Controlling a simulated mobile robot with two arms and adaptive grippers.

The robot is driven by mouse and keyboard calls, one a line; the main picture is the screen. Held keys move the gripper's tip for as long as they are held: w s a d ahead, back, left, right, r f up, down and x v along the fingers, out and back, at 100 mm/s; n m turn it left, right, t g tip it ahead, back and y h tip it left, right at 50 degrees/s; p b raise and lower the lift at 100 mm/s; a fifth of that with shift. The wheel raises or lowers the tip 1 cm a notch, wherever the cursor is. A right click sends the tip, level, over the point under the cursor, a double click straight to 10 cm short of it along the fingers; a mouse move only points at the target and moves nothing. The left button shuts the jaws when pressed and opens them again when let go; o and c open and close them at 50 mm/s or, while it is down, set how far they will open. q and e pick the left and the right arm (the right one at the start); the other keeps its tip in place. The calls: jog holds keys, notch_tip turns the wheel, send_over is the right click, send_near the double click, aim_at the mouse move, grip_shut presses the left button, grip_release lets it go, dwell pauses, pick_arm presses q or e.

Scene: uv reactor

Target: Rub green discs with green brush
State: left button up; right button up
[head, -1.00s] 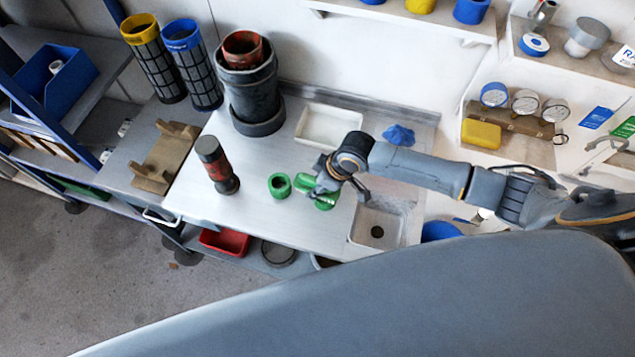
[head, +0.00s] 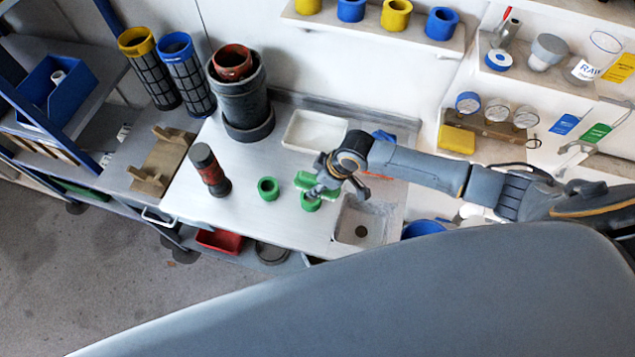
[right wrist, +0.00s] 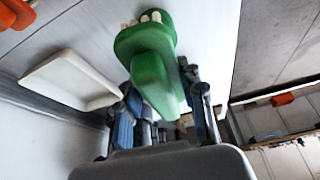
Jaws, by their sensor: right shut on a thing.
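My right gripper (head: 326,186) is shut on the green brush (head: 304,182) above the grey worktop (head: 240,215). In the right wrist view the brush (right wrist: 153,70) sits between the gripper's fingers (right wrist: 165,115), its pale bristles pointing away from the gripper. One green disc (head: 268,188) stands on the worktop, left of the brush and apart from it. A second green disc (head: 311,203) shows just below the brush and is partly hidden by it. I cannot tell whether the brush touches this disc. My left gripper is not in view.
A red and dark cylinder (head: 209,169) stands left of the discs. A large dark canister (head: 243,100) and a white tray (head: 314,131) are behind them. A sink (head: 362,222) is to the right. The worktop between the cylinder and left disc is clear.

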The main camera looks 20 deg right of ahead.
jog(key=shift+w+r, duration=0.1)
jog(key=shift+r, duration=0.4)
jog(key=shift+d+r, duration=0.1)
jog(key=shift+r, duration=0.55)
jog(key=shift+s+r, duration=0.25)
jog(key=shift+r, duration=0.05)
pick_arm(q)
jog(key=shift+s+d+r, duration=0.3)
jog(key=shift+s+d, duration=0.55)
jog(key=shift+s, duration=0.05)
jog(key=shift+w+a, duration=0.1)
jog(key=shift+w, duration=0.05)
pick_arm(e)
jog(key=shift+w+f, duration=0.1)
jog(key=shift+w, duration=0.1)
